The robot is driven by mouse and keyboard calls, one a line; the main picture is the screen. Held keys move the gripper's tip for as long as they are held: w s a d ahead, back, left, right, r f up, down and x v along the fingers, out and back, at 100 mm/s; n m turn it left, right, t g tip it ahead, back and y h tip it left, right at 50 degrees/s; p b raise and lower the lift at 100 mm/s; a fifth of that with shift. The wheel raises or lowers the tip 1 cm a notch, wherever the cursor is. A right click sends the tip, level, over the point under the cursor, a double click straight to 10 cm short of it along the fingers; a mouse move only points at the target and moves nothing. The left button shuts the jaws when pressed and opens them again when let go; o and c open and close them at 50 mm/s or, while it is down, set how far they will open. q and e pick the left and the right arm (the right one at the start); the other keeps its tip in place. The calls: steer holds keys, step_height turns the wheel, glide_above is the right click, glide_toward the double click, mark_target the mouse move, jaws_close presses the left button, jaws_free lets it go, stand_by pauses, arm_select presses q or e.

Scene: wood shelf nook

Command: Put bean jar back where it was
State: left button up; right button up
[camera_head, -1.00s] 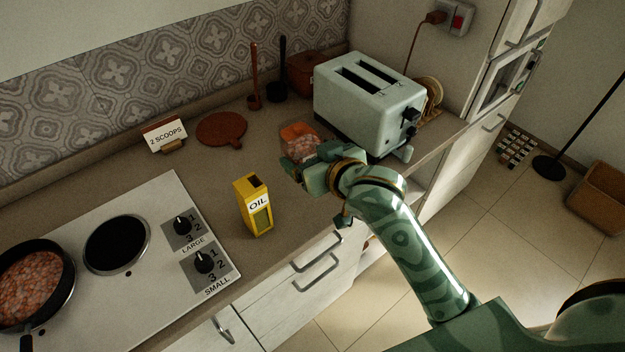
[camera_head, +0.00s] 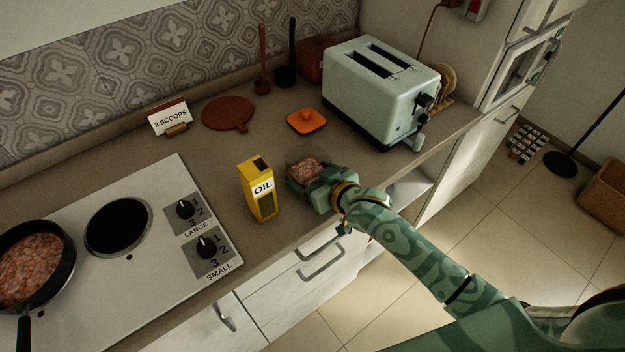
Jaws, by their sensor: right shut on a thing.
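The bean jar (camera_head: 304,167) is a clear jar of reddish-brown beans, open at the top, near the counter's front edge. My right gripper (camera_head: 312,178) is shut on it from the front right and hides part of its side. I cannot tell whether the jar touches the counter. An orange lid (camera_head: 307,121) with a knob lies on the counter behind the jar, apart from it. My left gripper is not in view.
A yellow oil tin (camera_head: 260,190) stands close left of the jar. A pale green toaster (camera_head: 378,95) stands behind right. A frying pan of beans (camera_head: 32,268) sits on the hob (camera_head: 150,290) at left. A "2 SCOOPS" sign (camera_head: 170,119) and a round brown board (camera_head: 228,113) are at the back.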

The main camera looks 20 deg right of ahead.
steer(key=shift+f, duration=0.3)
steer(key=shift+r, duration=0.1)
steer(key=o, duration=1.3)
steer(key=p+v, duration=0.3)
steer(key=v, duration=0.9)
